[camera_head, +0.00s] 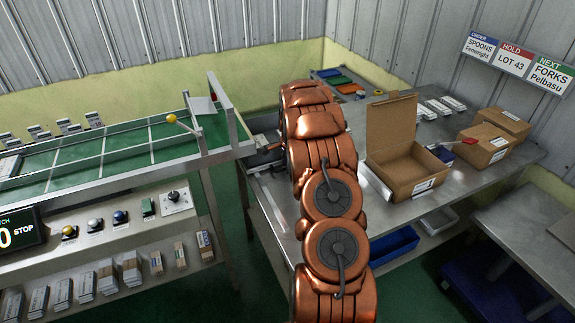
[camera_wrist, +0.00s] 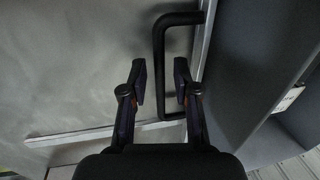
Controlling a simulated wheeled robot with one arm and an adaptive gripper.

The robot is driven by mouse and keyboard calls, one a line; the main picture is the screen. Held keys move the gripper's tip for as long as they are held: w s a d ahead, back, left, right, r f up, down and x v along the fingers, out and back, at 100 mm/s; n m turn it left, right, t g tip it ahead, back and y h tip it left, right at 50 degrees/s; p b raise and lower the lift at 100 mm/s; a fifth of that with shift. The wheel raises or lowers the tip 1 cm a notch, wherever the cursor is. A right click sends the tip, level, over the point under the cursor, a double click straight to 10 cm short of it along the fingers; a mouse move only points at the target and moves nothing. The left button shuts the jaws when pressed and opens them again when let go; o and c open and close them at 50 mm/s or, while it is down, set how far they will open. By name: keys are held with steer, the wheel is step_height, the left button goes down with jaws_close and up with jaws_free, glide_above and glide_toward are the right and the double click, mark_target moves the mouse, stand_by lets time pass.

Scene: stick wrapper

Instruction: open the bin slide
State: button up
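My gripper (camera_wrist: 160,78) shows in the wrist view with its two dark fingers apart. A black D-shaped handle (camera_wrist: 160,42) lies between and just beyond the fingertips; its long bar runs up and down the picture. A visible gap lies on both sides of the bar. The handle joins a pale metal edge on its right. A flat grey panel (camera_wrist: 75,75) fills the left of this view; I cannot tell for sure whether it is the bin slide. In the head view, my copper arm hides the gripper and the handle.
In the head view, a green-topped bench (camera_head: 120,150) stands left of my arm. A metal table (camera_head: 460,175) on the right carries an open carton (camera_head: 408,180) and closed boxes (camera_head: 485,148). A blue bin (camera_head: 395,247) sits below. Dark walls (camera_wrist: 255,70) flank the handle's right in the wrist view.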

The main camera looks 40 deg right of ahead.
jaws_close()
steer(key=shift+s, duration=0.1)
stand_by(0.4)
